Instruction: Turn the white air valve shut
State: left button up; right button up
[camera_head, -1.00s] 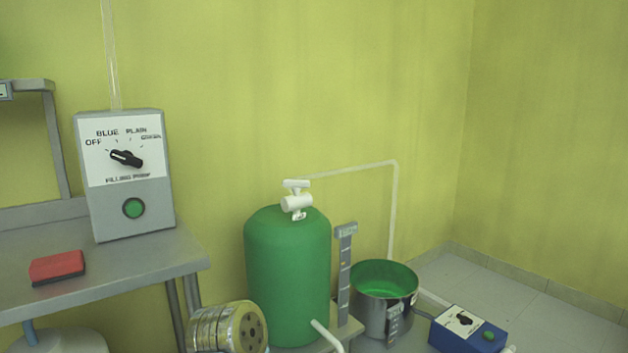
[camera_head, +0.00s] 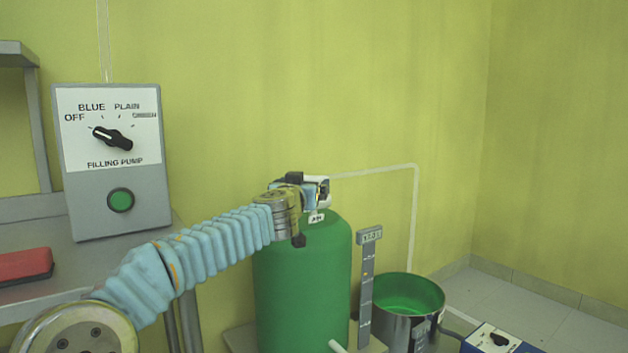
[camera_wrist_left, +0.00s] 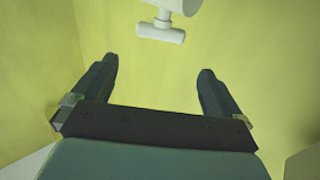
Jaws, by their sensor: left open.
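The white air valve sits on top of the green tank (camera_head: 300,285). In the head view my left gripper (camera_head: 318,190) is in front of the valve and mostly hides it. In the left wrist view the valve's T-shaped white handle (camera_wrist_left: 161,33) is at the top middle, with part of the round valve body above it. My left gripper (camera_wrist_left: 157,68) is open, with one finger on each side. The handle lies beyond the fingertips, roughly centred between them and apart from both. My right gripper is not in view.
A grey filling pump box (camera_head: 112,205) with a black dial and green button stands on the left shelf, near a red block (camera_head: 25,265). A thin white pipe (camera_head: 414,220) runs from the tank top along the wall. A metal pot (camera_head: 395,325) with green liquid stands right of the tank.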

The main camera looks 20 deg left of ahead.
aim_at(312, 177)
pick_arm(q)
jog(key=p+x, duration=0.6)
jog(key=x, duration=0.5)
jog(key=shift+r, duration=0.2)
jog(key=shift+w+a+f+p, duration=0.1)
jog(key=shift+w+f+p, duration=0.15)
jog(key=shift+w+p, duration=0.4)
jog(key=shift+c, duration=0.3)
jog(key=c, duration=0.6)
